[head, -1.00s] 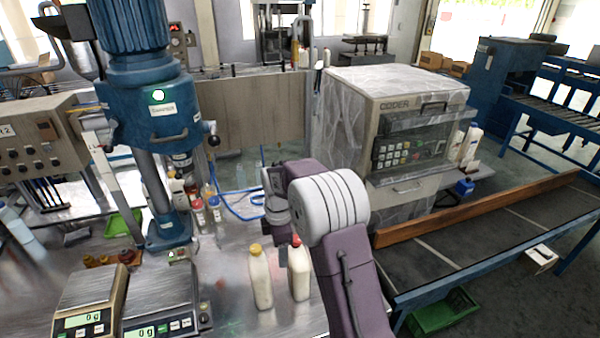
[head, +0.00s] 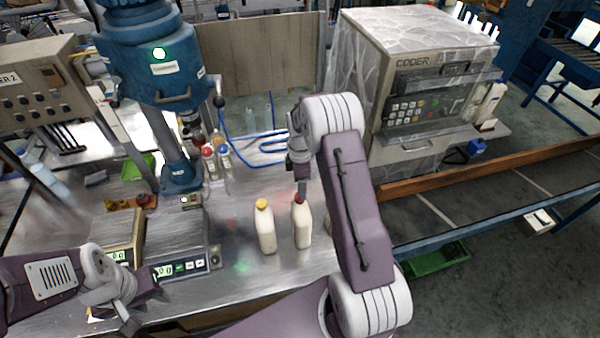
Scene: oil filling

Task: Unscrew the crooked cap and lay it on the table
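Two cream bottles stand upright on the metal table (head: 235,285) in the head view. The left bottle (head: 266,235) has a yellow cap (head: 262,204). The right bottle (head: 302,228) has a red cap (head: 300,200), partly hidden by my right gripper. The picture is too small to tell which cap sits crooked. My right gripper (head: 302,188) points down right at the red cap; whether its fingers are closed on it is unclear. My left gripper (head: 146,309) is at the lower left, in front of the scales, with its fingers apart and empty.
Two scales (head: 190,268) stand left of the bottles, below a blue press (head: 180,170). A wrapped coder machine (head: 400,80) and a conveyor (head: 480,210) are at the right.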

